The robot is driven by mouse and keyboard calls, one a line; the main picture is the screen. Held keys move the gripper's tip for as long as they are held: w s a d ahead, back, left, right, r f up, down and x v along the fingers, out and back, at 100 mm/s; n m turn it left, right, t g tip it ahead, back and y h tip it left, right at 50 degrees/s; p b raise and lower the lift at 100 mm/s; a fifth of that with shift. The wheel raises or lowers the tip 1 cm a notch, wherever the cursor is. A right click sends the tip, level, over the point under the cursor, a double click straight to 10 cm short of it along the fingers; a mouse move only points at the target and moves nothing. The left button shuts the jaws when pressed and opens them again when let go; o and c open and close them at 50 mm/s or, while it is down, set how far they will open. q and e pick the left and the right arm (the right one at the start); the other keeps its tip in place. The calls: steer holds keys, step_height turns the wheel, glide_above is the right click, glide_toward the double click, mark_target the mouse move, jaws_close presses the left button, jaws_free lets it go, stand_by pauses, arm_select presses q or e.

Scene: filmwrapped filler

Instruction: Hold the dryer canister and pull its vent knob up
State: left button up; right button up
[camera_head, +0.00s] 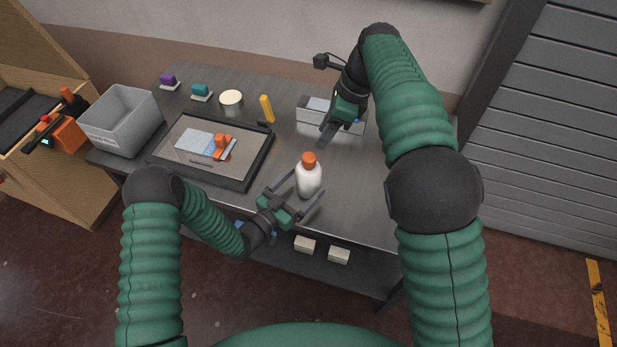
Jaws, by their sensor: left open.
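The dryer canister (309,181) is a white bottle standing upright near the front edge of the grey table. Its orange vent knob (309,159) sits on top. My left gripper (307,186) is open, with one finger on each side of the canister's body; whether either finger touches it I cannot tell. My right gripper (327,133) hangs above the table behind and to the right of the canister, pointing down, apart from the knob. Its fingers overlap in this view, so its opening does not show.
A light open box (305,118) stands behind my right gripper. A black-framed tray (256,165) holding orange and pale items lies left of the canister. A grey bin (152,118), a yellow item (266,108) and small blocks are farther back. Table right of the canister is clear.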

mark_target(318, 168)
arm_select(q)
steer(key=x, duration=0.3)
steer(key=shift+w+d, duration=0.2)
steer(key=shift+d, duration=0.05)
arm_select(e)
steer(key=shift+d, duration=0.1)
arm_select(q)
jaws_close()
arm_select(e)
steer(key=shift+c, duration=0.3)
steer(key=shift+d+f, duration=0.15)
steer(key=shift+d, duration=0.1)
steer(key=shift+c, duration=1.2)
steer(key=d+f, duration=0.1)
steer(key=d+f+n+y, duration=0.1)
steer(key=d, duration=0.1)
steer(key=shift+d, duration=0.15)
jaws_close()
steer(key=x, duration=1)
steer(key=shift+s+f, duration=0.1)
